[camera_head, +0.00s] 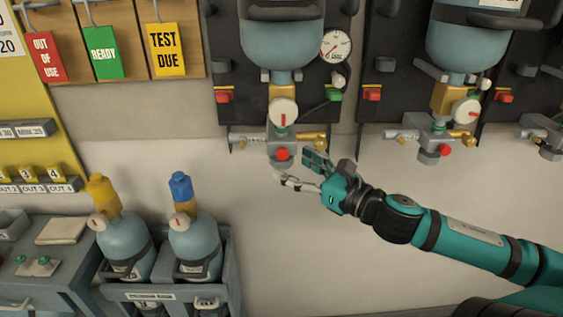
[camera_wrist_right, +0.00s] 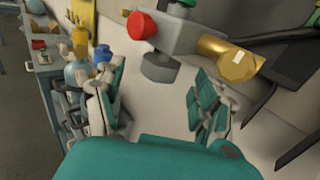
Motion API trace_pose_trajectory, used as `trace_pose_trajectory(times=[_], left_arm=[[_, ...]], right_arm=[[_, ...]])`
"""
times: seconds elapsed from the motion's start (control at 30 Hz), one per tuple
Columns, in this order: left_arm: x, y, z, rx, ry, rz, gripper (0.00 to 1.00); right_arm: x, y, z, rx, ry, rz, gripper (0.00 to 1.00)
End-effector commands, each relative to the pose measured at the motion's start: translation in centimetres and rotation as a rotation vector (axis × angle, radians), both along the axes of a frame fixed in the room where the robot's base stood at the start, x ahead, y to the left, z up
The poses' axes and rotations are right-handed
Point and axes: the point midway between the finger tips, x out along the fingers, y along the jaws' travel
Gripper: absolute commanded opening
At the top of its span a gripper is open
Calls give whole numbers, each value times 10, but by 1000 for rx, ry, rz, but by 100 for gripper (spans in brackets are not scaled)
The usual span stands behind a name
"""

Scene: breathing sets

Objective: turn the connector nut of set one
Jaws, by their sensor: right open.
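A blue-grey cylinder set (camera_head: 283,45) hangs upside down on a dark backplate, nearest my gripper; I see no set number on it. Its grey valve block (camera_head: 281,150) has a red knob (camera_head: 283,154) and a brass connector nut (camera_head: 312,141) on the right side. In the right wrist view the brass hexagonal nut (camera_wrist_right: 237,64) sits at upper right, beyond my fingers. My right gripper (camera_head: 295,171) is open and empty, just below and right of the valve block, apart from the nut. It also shows in the right wrist view (camera_wrist_right: 158,102). My left gripper is not in view.
A second hanging set (camera_head: 466,45) is at right, with part of another beyond. A gauge (camera_head: 336,46) is beside the first set. Two cylinders (camera_head: 124,245) (camera_head: 194,245) stand in a grey rack at lower left. The pale wall below the sets is clear.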

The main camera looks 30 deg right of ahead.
Motion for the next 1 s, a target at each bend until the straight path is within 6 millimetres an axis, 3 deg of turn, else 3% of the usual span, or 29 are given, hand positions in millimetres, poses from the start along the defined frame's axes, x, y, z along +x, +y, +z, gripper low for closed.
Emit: trace_pose_trajectory(times=[0.4,0.9,1.0], left_arm=[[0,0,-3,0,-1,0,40],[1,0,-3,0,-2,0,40],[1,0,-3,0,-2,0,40]], right_arm=[[38,8,2,1,-3,-2,71],[45,10,0,-2,1,-2,71],[45,10,0,-2,1,-1,61]])
